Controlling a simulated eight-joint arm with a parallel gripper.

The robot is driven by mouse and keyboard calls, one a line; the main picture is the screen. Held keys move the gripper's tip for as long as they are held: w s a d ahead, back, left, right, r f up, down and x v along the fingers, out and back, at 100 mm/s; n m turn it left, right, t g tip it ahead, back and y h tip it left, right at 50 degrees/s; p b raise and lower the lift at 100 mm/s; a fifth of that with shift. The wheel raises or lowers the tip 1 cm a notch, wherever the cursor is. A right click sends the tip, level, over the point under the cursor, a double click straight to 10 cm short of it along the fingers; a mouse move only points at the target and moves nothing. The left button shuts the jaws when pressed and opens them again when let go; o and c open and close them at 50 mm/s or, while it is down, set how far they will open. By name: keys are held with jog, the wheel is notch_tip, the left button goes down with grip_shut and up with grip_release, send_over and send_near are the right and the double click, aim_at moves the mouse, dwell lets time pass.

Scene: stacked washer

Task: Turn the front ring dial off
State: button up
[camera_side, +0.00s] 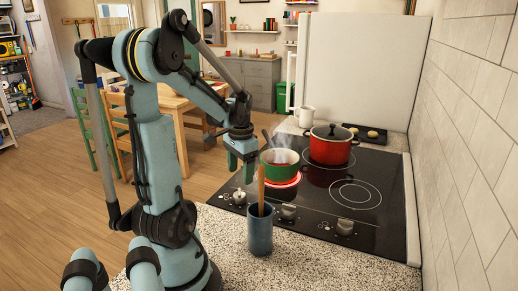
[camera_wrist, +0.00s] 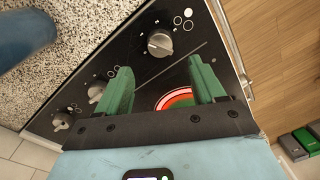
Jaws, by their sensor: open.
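Three silver dials sit on the black hob's front strip. In the side view they are the left dial (camera_side: 238,197), middle dial (camera_side: 288,211) and right dial (camera_side: 345,227). In the wrist view the left dial (camera_wrist: 160,42) is largest, with the middle dial (camera_wrist: 97,92) and right dial (camera_wrist: 61,120) lower left. I cannot tell which one is the front ring dial.
A blue cup (camera_side: 260,232) holding a wooden utensil stands on the speckled counter (camera_side: 222,218) before the dials. A lidded red pot (camera_side: 331,150) sits farther back on the hob. A tiled wall (camera_side: 480,150) bounds the right. An empty ring (camera_side: 355,194) lies right of the pots.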

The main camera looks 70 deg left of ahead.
aim_at(240, 192)
jog(key=shift+s+a+f, duration=0.1)
jog(key=shift+a+f, duration=0.05)
jog(key=shift+f, duration=1.85)
jog(key=shift+a+f, duration=0.1)
jog(key=shift+f, duration=1.9)
jog(key=shift+c, duration=0.4)
jog(key=c, duration=1)
